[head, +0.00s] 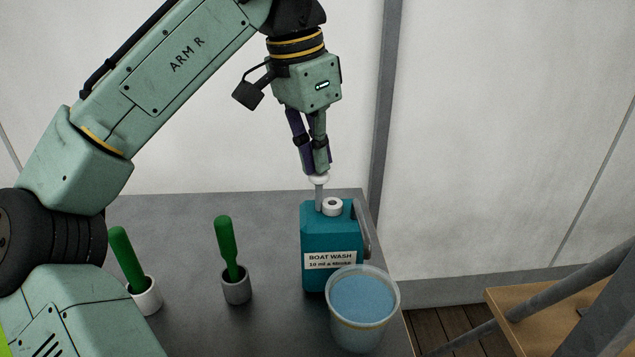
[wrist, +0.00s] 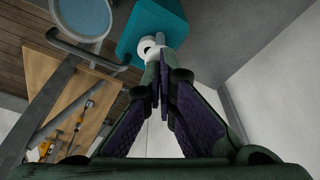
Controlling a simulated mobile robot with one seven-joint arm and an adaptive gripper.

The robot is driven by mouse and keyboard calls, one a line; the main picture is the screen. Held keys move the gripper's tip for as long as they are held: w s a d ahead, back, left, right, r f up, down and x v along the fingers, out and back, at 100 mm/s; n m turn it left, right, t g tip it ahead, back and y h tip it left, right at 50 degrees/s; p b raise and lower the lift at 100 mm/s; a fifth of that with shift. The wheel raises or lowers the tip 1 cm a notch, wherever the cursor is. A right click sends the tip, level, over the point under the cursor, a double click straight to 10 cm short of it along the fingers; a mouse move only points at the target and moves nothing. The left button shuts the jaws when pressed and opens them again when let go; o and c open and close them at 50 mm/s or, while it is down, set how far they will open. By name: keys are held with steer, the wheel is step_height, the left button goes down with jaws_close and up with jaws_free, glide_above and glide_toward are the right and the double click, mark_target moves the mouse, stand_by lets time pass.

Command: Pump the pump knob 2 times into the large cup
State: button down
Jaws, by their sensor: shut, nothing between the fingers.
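A teal bottle labelled "BOAT WASH 10 ml a stroke" (head: 318,235) stands on the grey table. The wrist view shows the closed fingertips (wrist: 165,85) just before the knob. The large translucent cup (head: 362,312) stands in front of the bottle with blue liquid inside; part of it shows in the wrist view (wrist: 80,18).
A green-handled brush stands in a grey holder (head: 237,290) and another in a white holder (head: 148,299), left of the bottle. The grey table (head: 190,260) ends just right of the cup. A wooden surface with a metal rail (head: 560,300) is at the right.

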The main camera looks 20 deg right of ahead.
steer(key=shift+f+b, duration=0.4)
steer(key=shift+f, duration=0.55)
steer(key=shift+r, duration=0.15)
step_height(320, 180, up, 3)
steer(key=p, duration=0.3)
steer(key=shift+r+p, duration=0.4)
steer(key=shift+r, duration=0.7)
steer(key=shift+f, duration=0.15)
